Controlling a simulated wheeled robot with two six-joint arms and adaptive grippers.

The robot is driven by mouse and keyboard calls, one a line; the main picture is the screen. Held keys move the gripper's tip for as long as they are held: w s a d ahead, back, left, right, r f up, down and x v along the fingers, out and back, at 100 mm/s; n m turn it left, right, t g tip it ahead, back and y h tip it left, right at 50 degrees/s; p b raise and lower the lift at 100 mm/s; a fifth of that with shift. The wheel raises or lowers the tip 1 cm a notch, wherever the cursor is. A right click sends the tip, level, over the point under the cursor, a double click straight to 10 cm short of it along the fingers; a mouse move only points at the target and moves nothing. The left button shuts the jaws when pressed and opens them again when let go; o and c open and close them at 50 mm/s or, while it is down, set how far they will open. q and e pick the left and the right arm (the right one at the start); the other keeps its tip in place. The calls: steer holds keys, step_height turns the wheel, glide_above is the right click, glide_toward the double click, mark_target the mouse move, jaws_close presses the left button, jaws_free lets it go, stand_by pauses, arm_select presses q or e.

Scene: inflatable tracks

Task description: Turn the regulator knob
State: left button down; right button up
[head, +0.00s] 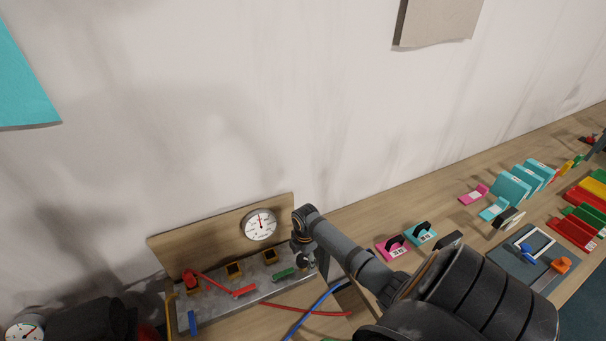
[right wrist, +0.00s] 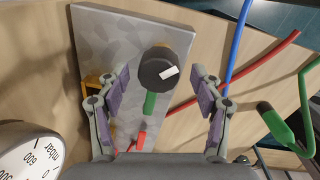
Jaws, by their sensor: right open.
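The regulator knob (right wrist: 158,68) is a round black knob with a white mark, seen in the right wrist view above a grey metal plate (right wrist: 105,35). My right gripper (right wrist: 160,80) is open, its two purple-padded fingers on either side of the knob in that view, with clear gaps on both sides. Whether the fingertips reach down to the knob's depth is hard to tell. In the head view my right gripper (head: 304,243) is over the right end of the panel, largely hiding the knob. A white pressure gauge (head: 260,224) stands behind the plate. My left gripper is out of view.
A red-handled lever (head: 225,284), a green handle (head: 283,275) and brass fittings (head: 235,269) crowd the plate. Red (head: 318,311) and blue hoses (head: 312,307) lie beside it. Pink and teal tagged blocks (head: 420,234) stand on the bench to the right. The wall rises close behind.

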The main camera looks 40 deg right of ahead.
steer(key=c, duration=1.1)
steer(key=shift+w, duration=0.1)
steer(key=shift+c, duration=0.2)
steer(key=shift+m, duration=0.3)
steer(key=m, duration=0.4)
steer(key=shift+m, duration=2.2)
steer(key=o, duration=1.1)
steer(key=shift+o, duration=0.2)
